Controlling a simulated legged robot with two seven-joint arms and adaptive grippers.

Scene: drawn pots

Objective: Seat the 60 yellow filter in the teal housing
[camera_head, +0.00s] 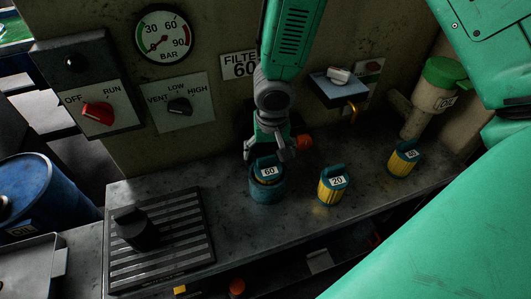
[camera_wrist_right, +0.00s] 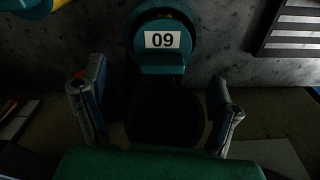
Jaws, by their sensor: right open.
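The 60 yellow filter (camera_head: 268,169) has a teal cap with a white 60 label. It stands upright inside the teal housing (camera_head: 266,190), with its cap and a little yellow showing at the rim. Whether it is fully down I cannot tell. My right gripper (camera_head: 268,151) is open just above and behind the cap. In the right wrist view the filter's cap (camera_wrist_right: 162,40) shows with its label upside down, beyond the two spread fingers of the gripper (camera_wrist_right: 156,100), with nothing held between them. My left gripper is not in view.
A yellow filter marked 20 (camera_head: 333,186) stands right of the housing, and another yellow filter (camera_head: 404,158) stands farther right. A black knobbed plate (camera_head: 180,250) lies at left. A green-lidded container (camera_head: 438,85) is at back right. The wall panel (camera_head: 215,50) rises close behind.

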